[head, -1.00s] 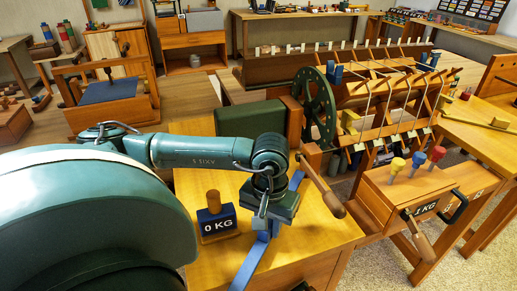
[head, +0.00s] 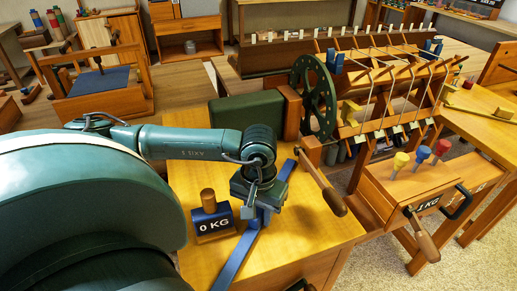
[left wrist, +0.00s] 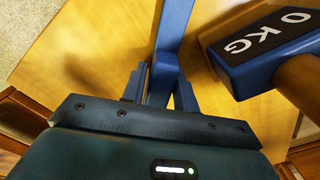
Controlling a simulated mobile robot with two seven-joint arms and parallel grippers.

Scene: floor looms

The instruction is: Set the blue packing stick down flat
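The blue packing stick (head: 238,262) is a long flat bar lying at a slant along the front of the yellow wooden table (head: 323,226). It also shows in the left wrist view (left wrist: 174,32), running up from between the fingers. My left gripper (head: 262,216) points down over the stick's middle. In the left wrist view its fingers (left wrist: 162,88) stand on both sides of the stick, shut on it. The stick looks level and very low over the tabletop; I cannot tell whether it touches. My right gripper is not in view.
A blue 0 KG weight (head: 212,222) with a wooden knob stands just left of the stick. A wooden crank handle (head: 322,186) juts over the table's right side. A green wheel (head: 313,96) and the loom frame stand behind. The tabletop right of the gripper is bare.

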